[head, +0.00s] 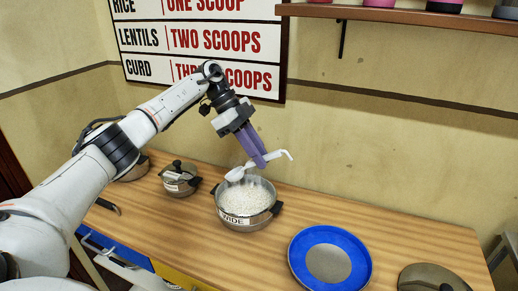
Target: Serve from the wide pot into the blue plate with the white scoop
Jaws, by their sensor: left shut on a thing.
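The wide pot (231,222) stands on the counter, without a lid, full of white rice-like grains, with a "WIDE" label on its front. My left gripper (262,162) is above the pot's back rim, shut on the white scoop (284,154). The scoop's bowl (235,174) hangs just over the pot's back left rim, and its hooked handle end points right. I cannot tell whether the bowl holds anything. The blue plate (357,262) with a grey centre lies to the right of the pot and looks empty. My right gripper is not in view.
A small lidded pot (178,181) and another pot (134,172) stand left of the wide pot. A loose lid (432,278) lies right of the plate. A wall sign (200,45) reads rice one scoop, lentils two scoops. A shelf (400,14) is at upper right.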

